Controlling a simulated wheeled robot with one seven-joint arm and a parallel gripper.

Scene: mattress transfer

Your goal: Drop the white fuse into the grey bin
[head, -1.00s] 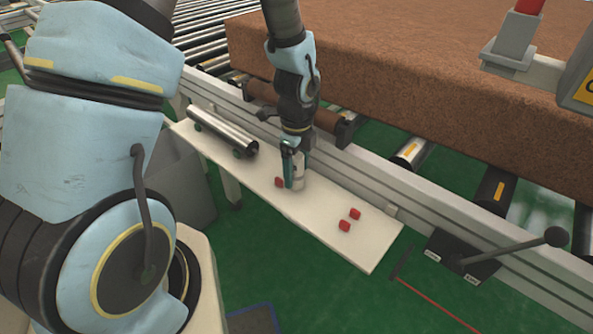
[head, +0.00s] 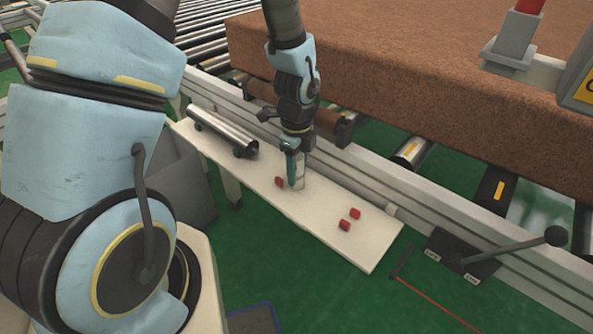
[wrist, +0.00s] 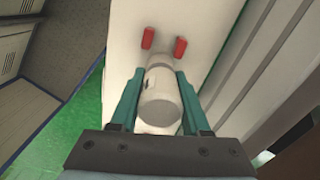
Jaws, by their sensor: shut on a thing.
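The white fuse (wrist: 160,103) is a pale cylinder between the two teal fingers of my gripper (wrist: 160,112) in the wrist view. My gripper is shut on it. In the head view my gripper (head: 294,165) points down over the white shelf (head: 318,219), with the fuse (head: 300,171) partly behind the fingers. The fuse is upright and close to the shelf; I cannot tell whether it touches.
A metal roller (head: 222,129) lies at the shelf's left end. The conveyor rail (head: 400,192) and large brown mattress (head: 440,85) rise behind. A lever (head: 515,246) sticks out at right.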

